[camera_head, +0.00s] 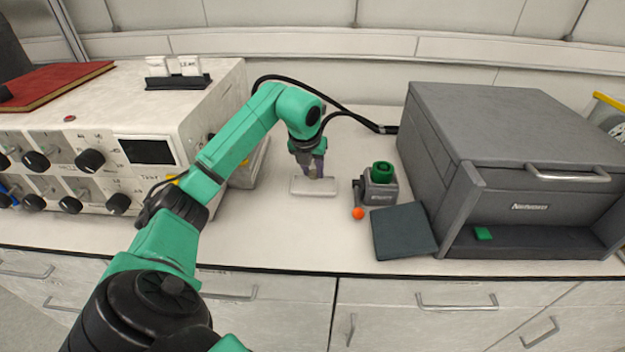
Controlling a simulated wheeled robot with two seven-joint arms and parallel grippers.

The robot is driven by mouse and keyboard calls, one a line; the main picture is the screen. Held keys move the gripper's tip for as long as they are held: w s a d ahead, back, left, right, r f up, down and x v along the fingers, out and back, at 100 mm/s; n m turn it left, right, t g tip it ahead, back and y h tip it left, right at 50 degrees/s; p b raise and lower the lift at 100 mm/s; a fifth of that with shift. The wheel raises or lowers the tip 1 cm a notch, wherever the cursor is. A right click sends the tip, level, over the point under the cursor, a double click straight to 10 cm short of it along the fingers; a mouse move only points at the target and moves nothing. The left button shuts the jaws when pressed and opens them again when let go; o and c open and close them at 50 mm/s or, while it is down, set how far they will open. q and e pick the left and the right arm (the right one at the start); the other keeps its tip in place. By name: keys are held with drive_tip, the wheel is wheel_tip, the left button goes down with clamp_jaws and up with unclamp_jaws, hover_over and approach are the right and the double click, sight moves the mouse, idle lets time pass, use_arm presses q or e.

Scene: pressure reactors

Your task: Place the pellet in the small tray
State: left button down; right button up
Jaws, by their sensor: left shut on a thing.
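My left gripper (314,173) reaches in from the left and points down over the small white tray (299,190) on the bench. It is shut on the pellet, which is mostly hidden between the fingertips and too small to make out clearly. The fingertips are at or just above the tray; I cannot tell whether the pellet touches it. The small tray is a flat, pale rectangle, partly covered by the gripper. My right gripper is not in view.
Right of the tray stands a small grey device with a green cup (382,171) and an orange ball (358,213). A large grey cabinet (500,125) with a lowered flap (404,231) fills the right. A white control box (148,150) stands left. The bench front is clear.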

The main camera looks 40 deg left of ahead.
sight(312, 177)
use_arm(q)
wheel_tip(312, 177, down, 3)
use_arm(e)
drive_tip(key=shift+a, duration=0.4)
use_arm(q)
drive_tip(key=shift+f, duration=0.1)
drive_tip(key=shift+f, duration=0.15)
drive_tip(key=c, duration=0.6)
unclamp_jaws()
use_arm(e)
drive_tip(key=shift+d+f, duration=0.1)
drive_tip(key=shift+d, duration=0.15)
